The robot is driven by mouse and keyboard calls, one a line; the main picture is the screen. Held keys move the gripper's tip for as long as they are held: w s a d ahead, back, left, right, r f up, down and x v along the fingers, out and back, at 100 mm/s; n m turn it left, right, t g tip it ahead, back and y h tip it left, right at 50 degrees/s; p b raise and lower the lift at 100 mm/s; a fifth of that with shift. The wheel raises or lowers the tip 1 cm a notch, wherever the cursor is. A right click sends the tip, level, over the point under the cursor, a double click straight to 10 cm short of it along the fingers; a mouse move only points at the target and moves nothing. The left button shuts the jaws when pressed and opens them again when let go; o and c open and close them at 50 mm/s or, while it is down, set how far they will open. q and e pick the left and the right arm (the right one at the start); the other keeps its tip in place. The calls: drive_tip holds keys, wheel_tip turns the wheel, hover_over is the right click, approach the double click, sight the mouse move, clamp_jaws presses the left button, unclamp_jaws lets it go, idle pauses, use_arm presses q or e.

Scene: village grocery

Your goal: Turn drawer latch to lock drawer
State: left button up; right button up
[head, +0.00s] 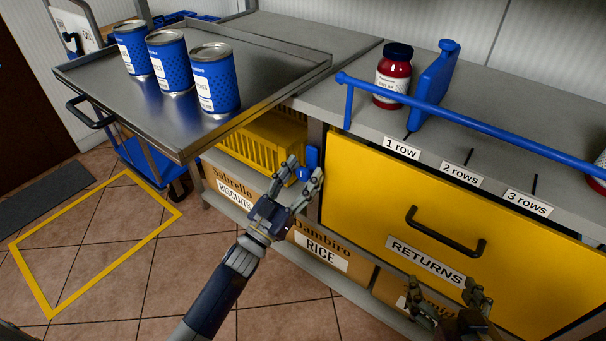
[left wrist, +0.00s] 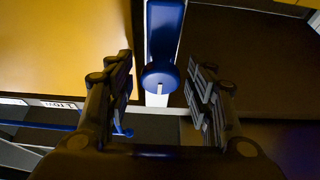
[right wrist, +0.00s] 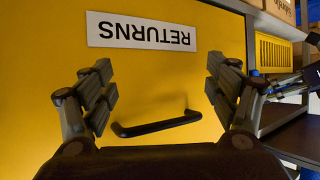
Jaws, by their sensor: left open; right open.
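The blue drawer latch (head: 312,158) sits on the post left of the yellow drawer (head: 360,200). In the left wrist view the latch (left wrist: 164,32) points up from a round blue hub, between the finger lines. My left gripper (head: 304,172) is open at the latch; I cannot tell whether a finger touches it. The drawer front looks flush with the counter, with a black handle (head: 440,236) and a RETURNS label (head: 426,261). My right gripper (head: 444,290) is open and empty in front of the lower drawer; the handle (right wrist: 156,125) lies beyond its fingers in the right wrist view.
A steel cart top (head: 260,72) with three blue cans (head: 216,80) stands close on the left. A blue rail (head: 470,128) runs along the counter edge, with a red jar (head: 394,76) behind it. A yellow crate (head: 268,142) and cardboard boxes (head: 334,258) fill the shelves below.

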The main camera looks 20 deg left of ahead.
use_arm(q)
drive_tip(key=shift+w+d+r, duration=0.1)
drive_tip(key=shift+w, duration=0.15)
drive_tip(key=c, duration=1.1)
drive_tip(key=shift+o, duration=0.2)
